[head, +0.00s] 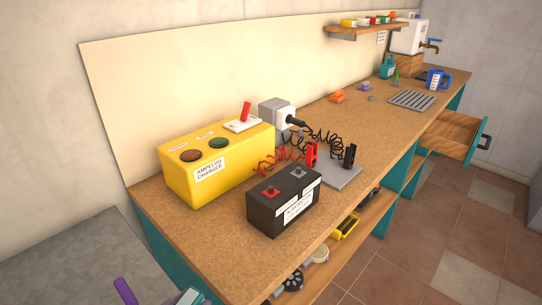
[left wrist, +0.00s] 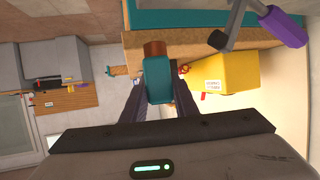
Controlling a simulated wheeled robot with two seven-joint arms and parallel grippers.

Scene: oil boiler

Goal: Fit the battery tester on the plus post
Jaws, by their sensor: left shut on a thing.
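The black battery (head: 284,208) stands on the bench beside the yellow charger. Its red plus post (head: 270,191) is on the left of the top, and a grey post (head: 298,173) is on the right. Both posts look bare. My left gripper (left wrist: 157,92) is shut on a teal block with a brown end (left wrist: 158,72), apparently the battery tester. My right gripper is not in view.
The yellow charger (head: 222,165) stands behind the battery. Red and black clamps (head: 311,153) with coiled leads stand on a grey plate (head: 341,173) to its right. A purple-handled grey lever (left wrist: 283,27) is near my left gripper. The bench front is clear.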

